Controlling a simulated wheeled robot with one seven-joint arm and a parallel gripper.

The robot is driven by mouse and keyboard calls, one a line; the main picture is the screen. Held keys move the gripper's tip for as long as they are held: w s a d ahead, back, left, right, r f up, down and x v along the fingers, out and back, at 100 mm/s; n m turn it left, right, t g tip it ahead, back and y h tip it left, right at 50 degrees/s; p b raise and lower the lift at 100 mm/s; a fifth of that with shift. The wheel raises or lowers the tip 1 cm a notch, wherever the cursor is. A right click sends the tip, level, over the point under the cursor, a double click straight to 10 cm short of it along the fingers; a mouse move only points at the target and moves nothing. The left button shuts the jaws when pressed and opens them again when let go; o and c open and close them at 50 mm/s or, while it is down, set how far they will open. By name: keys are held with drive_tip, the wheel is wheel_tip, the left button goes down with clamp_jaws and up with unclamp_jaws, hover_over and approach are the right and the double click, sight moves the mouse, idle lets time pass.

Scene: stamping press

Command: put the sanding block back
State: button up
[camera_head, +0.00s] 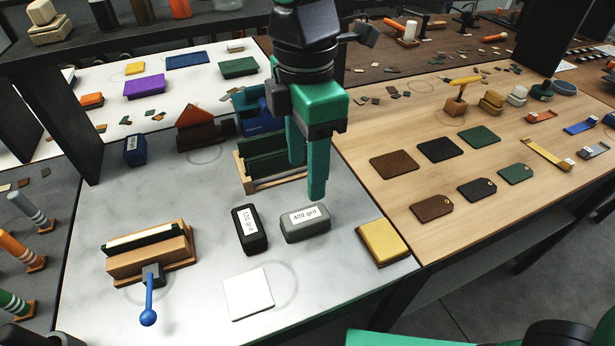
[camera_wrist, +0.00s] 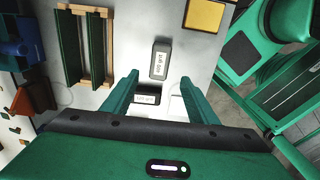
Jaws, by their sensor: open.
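A black sanding block (camera_head: 249,230) labelled 120 grit lies on the grey tabletop, and a grey sanding block (camera_head: 305,224) labelled 400 grit lies just to its right. A blue block (camera_head: 135,151) with a white label stands at the back left. My gripper (camera_head: 307,180) is open and empty above the table, behind the grey block in the head view. In the wrist view the grey block (camera_wrist: 160,62) shows between and beyond my fingertips. The black block (camera_wrist: 148,96) shows between my fingers, partly hidden by them.
A wooden rack with green panels (camera_head: 268,160) stands behind my fingers. A yellow pad (camera_head: 382,242) lies at the table's right edge, and a white square (camera_head: 248,293) near the front. A wooden fixture with a blue lever (camera_head: 150,258) stands at left. Between it and the black block is clear room.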

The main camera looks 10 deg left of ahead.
drive_tip(key=shift+r, duration=0.4)
drive_tip(key=w+d+f+m, duration=0.1)
drive_tip(key=w+d+m, duration=0.1)
drive_tip(key=d+m, duration=0.5)
drive_tip(key=w+d+f+m, duration=0.1)
drive_tip(key=w+d+m, duration=0.2)
drive_tip(key=d, duration=0.9)
drive_tip(key=w+d+f+m, duration=0.2)
drive_tip(key=d+m, duration=0.3)
drive_tip(key=d, duration=0.4)
drive_tip(key=s+d+f+m, duration=0.3)
drive_tip(key=s+d+m, duration=0.4)
drive_tip(key=d+m, duration=0.1)
drive_tip(key=s+d+f+m, duration=0.3)
drive_tip(key=s+d+m, duration=0.4)
drive_tip(key=d, duration=0.4)
drive_tip(key=shift+m, duration=0.4)
drive_tip(key=shift+w+d, duration=0.1)
